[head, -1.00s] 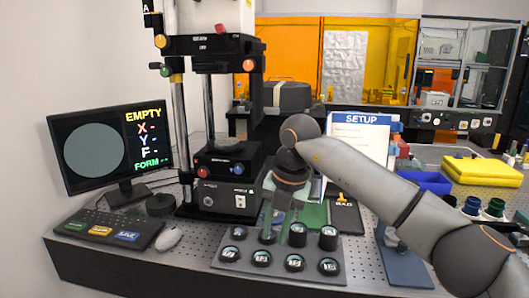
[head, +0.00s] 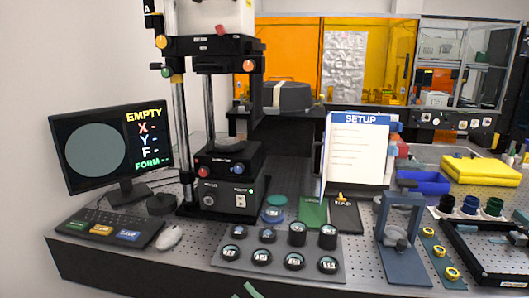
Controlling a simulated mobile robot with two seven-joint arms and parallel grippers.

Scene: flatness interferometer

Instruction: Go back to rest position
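Only the green fingertips of one gripper (head: 243,293) show, at the bottom edge of the head view. They slant in from the lower right, so I take them as my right gripper. The two tips stand apart with nothing visible between them; the rest of the hand is cut off. They are in front of the bench, clear of the tray of black-rimmed round pieces (head: 222,265). My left gripper is not in view.
The interferometer column (head: 180,115) stands at the left, beside a monitor (head: 165,150) reading EMPTY. A SETUP board (head: 358,155), a blue-grey stand (head: 403,268), a black tray (head: 490,277) and yellow cases (head: 480,170) are to the right. The space above the bench is clear.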

